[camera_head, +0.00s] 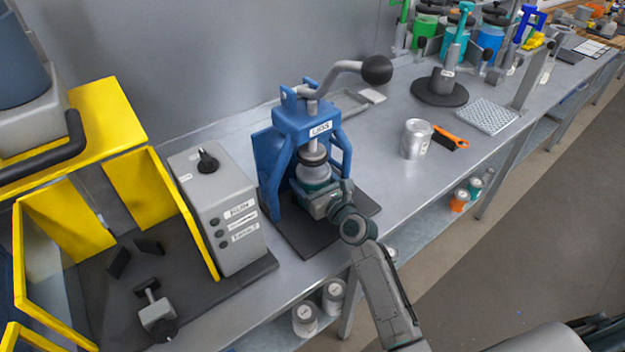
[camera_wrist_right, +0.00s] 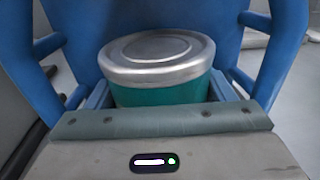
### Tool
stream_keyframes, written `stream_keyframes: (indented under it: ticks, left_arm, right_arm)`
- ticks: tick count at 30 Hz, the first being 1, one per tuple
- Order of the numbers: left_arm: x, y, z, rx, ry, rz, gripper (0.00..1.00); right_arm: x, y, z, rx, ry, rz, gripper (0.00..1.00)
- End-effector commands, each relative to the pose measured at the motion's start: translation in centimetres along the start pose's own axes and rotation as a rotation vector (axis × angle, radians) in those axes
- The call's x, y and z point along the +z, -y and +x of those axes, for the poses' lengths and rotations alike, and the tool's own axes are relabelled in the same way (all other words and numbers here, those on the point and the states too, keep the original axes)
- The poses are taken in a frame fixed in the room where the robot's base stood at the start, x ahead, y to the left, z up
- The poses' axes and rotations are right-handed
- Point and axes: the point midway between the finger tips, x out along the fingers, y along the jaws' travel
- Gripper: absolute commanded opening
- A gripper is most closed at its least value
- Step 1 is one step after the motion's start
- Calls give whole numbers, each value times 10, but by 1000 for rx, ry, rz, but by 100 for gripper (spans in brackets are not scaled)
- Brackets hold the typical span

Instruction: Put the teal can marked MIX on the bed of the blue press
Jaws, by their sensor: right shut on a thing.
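The blue press (camera_head: 305,125) stands on the bench against the wall, its lever with a black ball raised to the right. My right gripper (camera_head: 316,187) reaches in between the press's front legs. It is shut on the teal can (camera_head: 314,172), which is upright under the ram. In the right wrist view the teal can (camera_wrist_right: 165,72) shows its silver lid and teal side between the fingers, with the blue press frame (camera_wrist_right: 185,20) around it. The MIX mark is not visible. I cannot tell whether the can touches the bed. My left gripper is not in view.
A grey control box (camera_head: 216,210) stands left of the press beside a yellow guard frame (camera_head: 165,195). The bench front between press and silver can is clear.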

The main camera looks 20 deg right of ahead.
Motion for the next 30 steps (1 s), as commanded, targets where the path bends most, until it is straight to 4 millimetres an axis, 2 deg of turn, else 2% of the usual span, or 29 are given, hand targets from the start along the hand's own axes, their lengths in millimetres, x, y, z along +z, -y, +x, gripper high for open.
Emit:
stream_keyframes:
  ticks: [3, 4, 7, 17, 23, 30]
  left_arm:
    - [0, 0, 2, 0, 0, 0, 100]
    - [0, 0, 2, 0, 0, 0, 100]
    - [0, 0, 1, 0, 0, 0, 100]
    - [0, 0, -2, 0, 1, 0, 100]
    - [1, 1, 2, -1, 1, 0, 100]
    - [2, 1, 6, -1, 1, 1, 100]
  right_arm:
    - [-2, 0, 0, -1, 2, 0, 40]
    - [-3, 0, 0, 0, 0, 0, 80]
    - [-2, 0, 0, 0, 0, 0, 98]
    - [2, 0, 0, 0, 1, -1, 98]
    - [-2, 0, -30, 0, -2, -3, 98]
    - [-2, 0, -82, 0, -2, -3, 98]
